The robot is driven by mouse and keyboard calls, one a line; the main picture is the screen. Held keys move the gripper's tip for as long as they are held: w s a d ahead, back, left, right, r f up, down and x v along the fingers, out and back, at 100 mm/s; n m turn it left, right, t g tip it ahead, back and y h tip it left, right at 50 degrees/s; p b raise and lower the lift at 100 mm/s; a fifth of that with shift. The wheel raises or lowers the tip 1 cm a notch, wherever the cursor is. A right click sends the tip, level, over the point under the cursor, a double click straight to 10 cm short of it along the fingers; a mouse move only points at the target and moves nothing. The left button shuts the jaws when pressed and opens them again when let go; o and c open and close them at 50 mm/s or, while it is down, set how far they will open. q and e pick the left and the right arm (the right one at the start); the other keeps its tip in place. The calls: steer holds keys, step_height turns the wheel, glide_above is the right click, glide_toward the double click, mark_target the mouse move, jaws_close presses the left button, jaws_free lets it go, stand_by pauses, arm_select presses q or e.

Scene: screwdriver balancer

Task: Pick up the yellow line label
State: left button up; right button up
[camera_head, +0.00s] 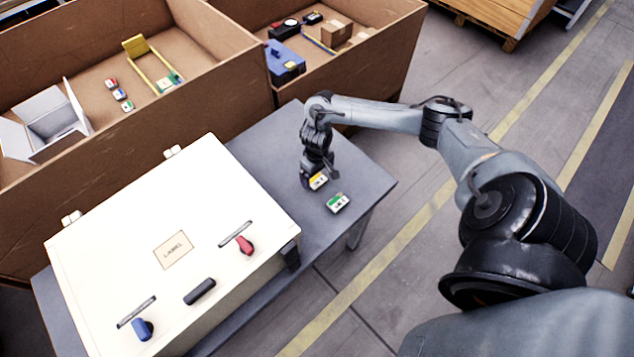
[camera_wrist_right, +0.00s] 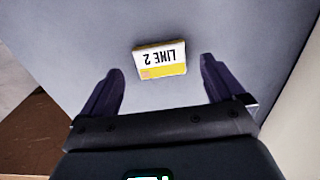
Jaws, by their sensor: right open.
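The yellow line label (camera_head: 318,181) is a small yellow and white block on the grey table, right of the white panel. In the right wrist view the yellow line label (camera_wrist_right: 160,60) reads "LINE 2", upside down, and lies flat between and slightly beyond the fingertips. My right gripper (camera_head: 312,178) is above and beside it, pointing down; in the wrist view its two fingers (camera_wrist_right: 160,78) are apart, with nothing between them touching. A green line label (camera_head: 338,203) lies just to the right and nearer. My left gripper is not in view.
The white panel box (camera_head: 120,240) with a red handle (camera_head: 244,245), a blue handle (camera_head: 142,329) and a "LABEL" plate (camera_head: 173,250) fills the table's left. Cardboard bins (camera_head: 110,120) with parts stand behind. The table (camera_head: 270,150) is bare around the labels.

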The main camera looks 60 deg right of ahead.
mark_target(317, 181)
step_height(317, 181, down, 2)
steer(key=shift+a+f+b, duration=0.1)
steer(key=shift+f+b, duration=0.15)
steer(key=shift+b, duration=0.05)
steer(key=c, duration=1.3)
steer(key=shift+r, duration=0.1)
